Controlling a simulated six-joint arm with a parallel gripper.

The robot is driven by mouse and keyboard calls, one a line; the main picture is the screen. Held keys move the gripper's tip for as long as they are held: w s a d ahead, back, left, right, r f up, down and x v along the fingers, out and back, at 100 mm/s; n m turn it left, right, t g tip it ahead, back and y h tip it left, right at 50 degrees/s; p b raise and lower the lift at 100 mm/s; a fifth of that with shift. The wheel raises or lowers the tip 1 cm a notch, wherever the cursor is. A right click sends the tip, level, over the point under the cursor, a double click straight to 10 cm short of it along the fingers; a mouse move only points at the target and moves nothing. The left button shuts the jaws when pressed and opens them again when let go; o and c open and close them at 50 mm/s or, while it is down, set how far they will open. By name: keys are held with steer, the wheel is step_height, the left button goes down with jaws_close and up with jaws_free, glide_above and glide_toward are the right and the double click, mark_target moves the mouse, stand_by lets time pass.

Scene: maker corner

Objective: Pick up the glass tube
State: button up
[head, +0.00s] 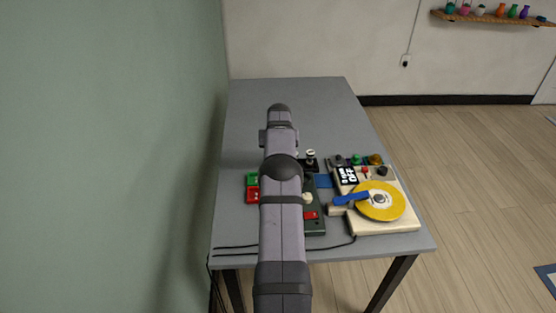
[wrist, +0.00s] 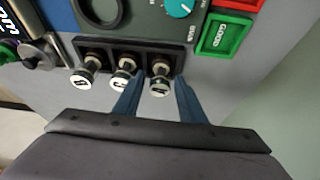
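Three short tubes with shiny bodies and round white marked tops stand in a row of dark sockets in the wrist view. The right one (wrist: 160,88) is between the fingers of my gripper (wrist: 160,82); the middle one (wrist: 122,82) is just outside the left finger, and the left one (wrist: 84,77) stands further off. My gripper is open, and I cannot tell whether a finger touches a tube. In the head view one white-topped tube (head: 310,155) shows right of my arm, which hides my fingers and part of the row.
A dark tester box (wrist: 150,20) with a teal knob adjoins the sockets. Green (wrist: 222,35) and red blocks lie beside it. A cream device with a yellow disc (head: 380,201) and blue arm stands at the right of the grey table (head: 300,95). The table's far part is clear.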

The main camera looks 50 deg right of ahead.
steer(key=shift+x, duration=1.35)
steer(key=c, duration=0.8)
steer(key=shift+r, duration=0.1)
steer(key=shift+c, duration=0.2)
steer(key=shift+r, duration=0.5)
step_height(320, 180, up, 6)
steer(key=p, duration=0.3)
steer(key=shift+r, duration=0.25)
steer(key=shift+r+p, duration=1.2)
steer(key=shift+p, duration=0.1)
